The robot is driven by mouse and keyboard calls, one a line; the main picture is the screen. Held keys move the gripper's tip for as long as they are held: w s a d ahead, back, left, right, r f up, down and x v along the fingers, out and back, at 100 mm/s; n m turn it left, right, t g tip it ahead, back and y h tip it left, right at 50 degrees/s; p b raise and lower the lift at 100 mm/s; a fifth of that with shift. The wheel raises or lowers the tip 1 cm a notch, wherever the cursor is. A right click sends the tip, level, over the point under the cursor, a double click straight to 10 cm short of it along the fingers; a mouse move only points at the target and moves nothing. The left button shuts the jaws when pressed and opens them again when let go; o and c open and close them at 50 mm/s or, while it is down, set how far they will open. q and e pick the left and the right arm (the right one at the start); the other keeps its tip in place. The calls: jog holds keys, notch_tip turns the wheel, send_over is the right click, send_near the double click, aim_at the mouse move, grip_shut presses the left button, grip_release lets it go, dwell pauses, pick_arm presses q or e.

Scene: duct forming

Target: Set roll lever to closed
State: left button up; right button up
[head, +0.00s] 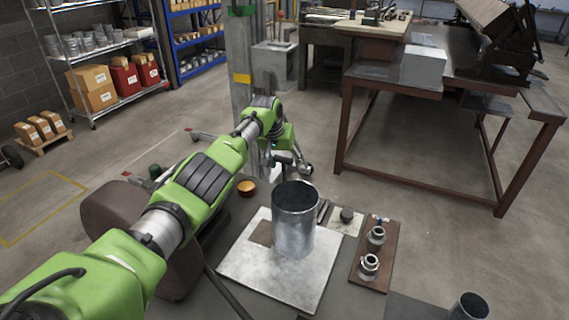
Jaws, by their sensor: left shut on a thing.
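My left arm reaches in from the lower left, and my left gripper (298,172) points down just behind the upright metal duct cylinder (295,222). The gripper is small here and partly hidden by the cylinder's rim. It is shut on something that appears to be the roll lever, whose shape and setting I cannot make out. The cylinder stands on a pale square plate (250,275) on the bench. My right gripper is not in view.
A brown board with two metal fittings (369,265) lies right of the plate. A small orange bowl (246,188) sits left of the cylinder. Another metal cylinder (470,306) stands at the lower right. A red-framed table (450,85) is behind, with open floor between.

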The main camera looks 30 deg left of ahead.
pick_arm(q)
jog(key=shift+w+r, duration=0.1)
dwell(0.7)
jog(key=o, duration=1.6)
jog(key=shift+d, duration=0.1)
jog(key=shift+o, duration=0.2)
jog(key=v, duration=1.2)
